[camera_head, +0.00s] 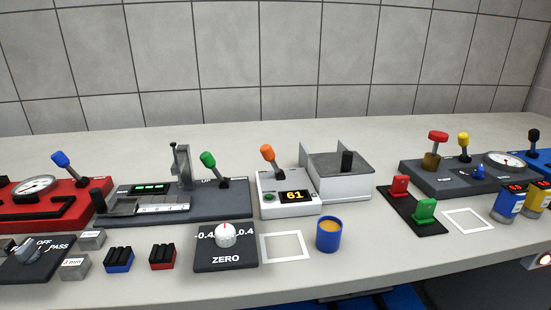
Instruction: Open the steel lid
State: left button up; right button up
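The steel lid (326,162) is a flat grey plate on top of a white box-shaped device (346,188), right of the middle of the head view. A black upright knob (347,160) stands on the lid. The lid lies flat over the box, and thin grey upright plates stand at its left and back. The inside of the box is hidden. Neither of my grippers is in view.
A white panel with an orange lever and a display reading 61 (294,196) adjoins the box on the left. A blue cup (328,235) and a white square outline (283,261) are in front. Red and green blocks on a black plate (398,217) are to the right.

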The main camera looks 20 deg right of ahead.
aim_at(335, 164)
jog(key=z, duration=1)
